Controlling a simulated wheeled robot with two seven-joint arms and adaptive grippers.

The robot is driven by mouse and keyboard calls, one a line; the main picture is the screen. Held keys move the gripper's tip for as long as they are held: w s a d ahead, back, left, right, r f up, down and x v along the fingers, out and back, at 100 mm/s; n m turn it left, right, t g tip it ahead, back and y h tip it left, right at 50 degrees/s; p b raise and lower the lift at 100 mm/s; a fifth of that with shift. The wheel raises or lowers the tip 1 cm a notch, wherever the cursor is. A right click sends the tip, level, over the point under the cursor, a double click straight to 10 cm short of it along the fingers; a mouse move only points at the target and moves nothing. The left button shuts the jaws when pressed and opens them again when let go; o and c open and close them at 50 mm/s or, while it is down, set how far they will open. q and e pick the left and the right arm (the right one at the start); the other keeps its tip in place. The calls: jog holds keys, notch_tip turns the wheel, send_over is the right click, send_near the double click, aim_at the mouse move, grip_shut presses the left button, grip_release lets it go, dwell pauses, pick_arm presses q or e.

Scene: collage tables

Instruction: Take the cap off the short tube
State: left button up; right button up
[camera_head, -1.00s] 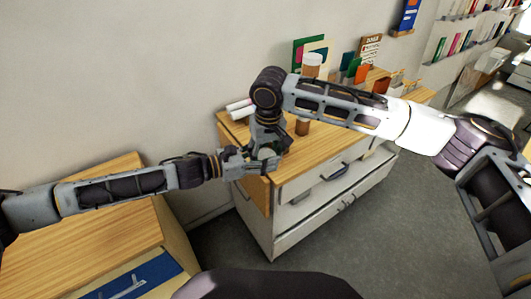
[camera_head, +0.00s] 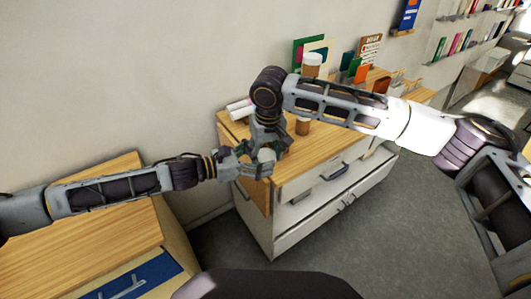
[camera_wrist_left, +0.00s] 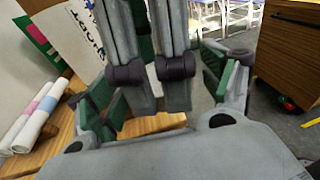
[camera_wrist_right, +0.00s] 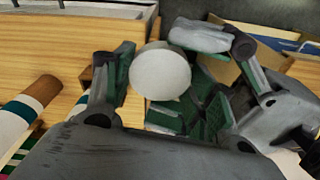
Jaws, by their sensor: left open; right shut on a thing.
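A white round end (camera_wrist_right: 160,72), likely the short tube's cap, faces the camera between my right gripper's green pads in the right wrist view. It also shows in the head view (camera_head: 267,156). My right gripper (camera_head: 270,146) reaches down over the cabinet's near left corner and is shut on the short tube, whose body is mostly hidden. My left gripper (camera_head: 258,161) is open around the white end's left side; I cannot tell whether it touches. In the left wrist view, my right gripper's grey fingers stand between my left gripper's (camera_wrist_left: 165,85) spread fingers.
A lower wooden table (camera_head: 70,240) with a blue item (camera_head: 140,277) is at left.

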pick_arm(q)
jog(key=v, duration=1)
jog(key=shift+a, duration=0.25)
jog(key=shift+s, duration=0.15)
dwell(0.4)
